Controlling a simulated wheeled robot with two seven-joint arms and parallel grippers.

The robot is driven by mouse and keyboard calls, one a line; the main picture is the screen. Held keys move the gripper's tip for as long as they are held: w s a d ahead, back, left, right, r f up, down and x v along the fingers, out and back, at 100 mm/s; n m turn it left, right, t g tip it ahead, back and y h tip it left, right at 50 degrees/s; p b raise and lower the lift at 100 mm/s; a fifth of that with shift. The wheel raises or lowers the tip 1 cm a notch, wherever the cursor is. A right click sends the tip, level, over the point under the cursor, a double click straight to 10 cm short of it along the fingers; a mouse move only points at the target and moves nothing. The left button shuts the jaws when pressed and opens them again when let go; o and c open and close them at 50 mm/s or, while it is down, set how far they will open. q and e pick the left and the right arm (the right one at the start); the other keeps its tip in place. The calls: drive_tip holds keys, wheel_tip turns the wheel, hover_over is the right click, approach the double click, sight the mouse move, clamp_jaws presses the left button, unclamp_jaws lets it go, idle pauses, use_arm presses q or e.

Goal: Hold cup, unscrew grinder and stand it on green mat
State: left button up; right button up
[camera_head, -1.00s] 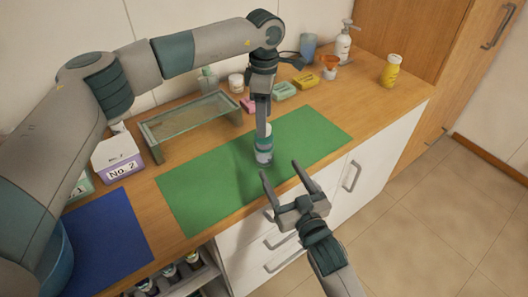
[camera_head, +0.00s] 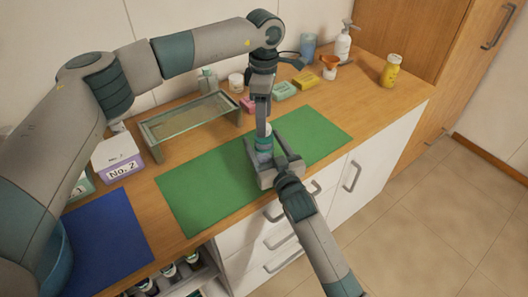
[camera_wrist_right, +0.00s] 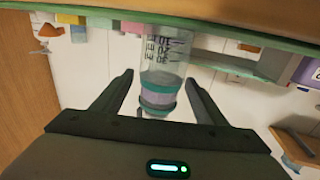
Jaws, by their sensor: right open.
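A clear cup with dark markings (camera_wrist_right: 165,55) stands upright on the green mat (camera_head: 200,190). The grinder (camera_wrist_right: 160,93), lilac with teal rings, sits on top of it; the right wrist picture is upside down. In the head view the grinder (camera_head: 263,143) is mostly hidden by my grippers. My left gripper (camera_head: 262,126) points straight down at the grinder's top; its grip is not clear. My right gripper (camera_head: 262,142) is open, with one finger on each side of the cup and grinder and visible gaps in the wrist view (camera_wrist_right: 160,78).
A glass-topped stand (camera_head: 190,118) is behind the mat. Soaps (camera_head: 284,90), a funnel (camera_head: 330,66) and a yellow bottle (camera_head: 390,70) stand at the right. The mat's right part is clear.

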clamp_jaws()
use_arm(q)
drive_tip(key=shift+n, duration=2.3)
drive_tip(key=shift+f, duration=4)
drive_tip(key=c, duration=1.1)
drive_tip(key=shift+o, duration=0.2)
drive_tip(key=shift+n, duration=1.6)
